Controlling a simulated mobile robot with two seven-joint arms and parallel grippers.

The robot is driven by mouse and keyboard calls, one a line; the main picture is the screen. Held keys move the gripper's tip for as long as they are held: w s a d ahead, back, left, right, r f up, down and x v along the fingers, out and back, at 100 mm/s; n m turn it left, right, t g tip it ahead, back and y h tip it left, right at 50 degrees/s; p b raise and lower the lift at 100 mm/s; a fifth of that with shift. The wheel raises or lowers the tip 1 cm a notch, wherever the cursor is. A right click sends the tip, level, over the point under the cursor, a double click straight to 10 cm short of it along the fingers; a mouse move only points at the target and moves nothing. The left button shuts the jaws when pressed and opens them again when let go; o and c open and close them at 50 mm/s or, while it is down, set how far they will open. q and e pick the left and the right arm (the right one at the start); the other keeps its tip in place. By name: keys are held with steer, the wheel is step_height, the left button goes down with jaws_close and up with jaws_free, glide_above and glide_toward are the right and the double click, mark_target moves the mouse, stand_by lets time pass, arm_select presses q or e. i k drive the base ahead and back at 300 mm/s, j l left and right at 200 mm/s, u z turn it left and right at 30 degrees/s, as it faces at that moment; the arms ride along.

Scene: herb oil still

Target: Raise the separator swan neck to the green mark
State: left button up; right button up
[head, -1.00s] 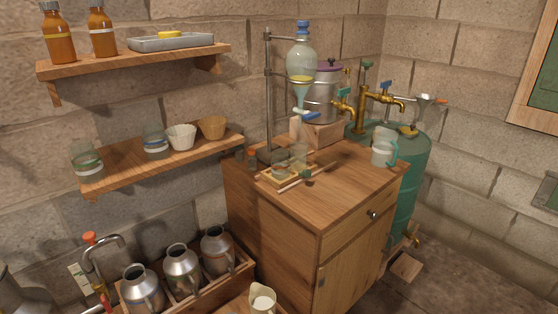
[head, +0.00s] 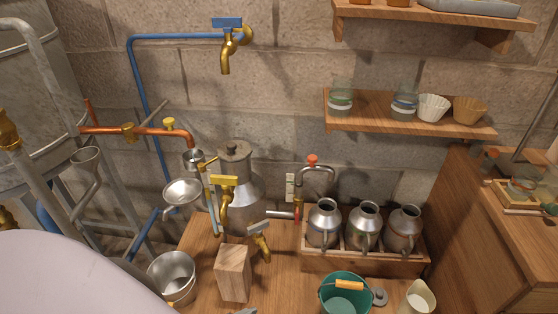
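The separator swan neck (head: 331,178) is a thin silver tube that arches over and turns down at its right end. An orange-red knob (head: 312,160) sits on top of it, and a red collar (head: 298,212) is near its foot. It joins a metal pipe from the separator (head: 236,180), a grey metal can with a lid. A small pale plate (head: 290,187) stands just left of the neck. Its markings are too small to read, so I cannot make out the green mark. Neither gripper can be made out in this view.
Several metal jugs stand in a wooden crate (head: 350,262) right of the neck. A green bucket (head: 345,297), a wooden block (head: 233,273) and a metal pot (head: 172,277) are in front. Brass taps (head: 225,200) stick out near the separator. A large pale shape covers the lower left.

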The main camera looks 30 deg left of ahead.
mark_target(312, 159)
steer(key=u, duration=0.7)
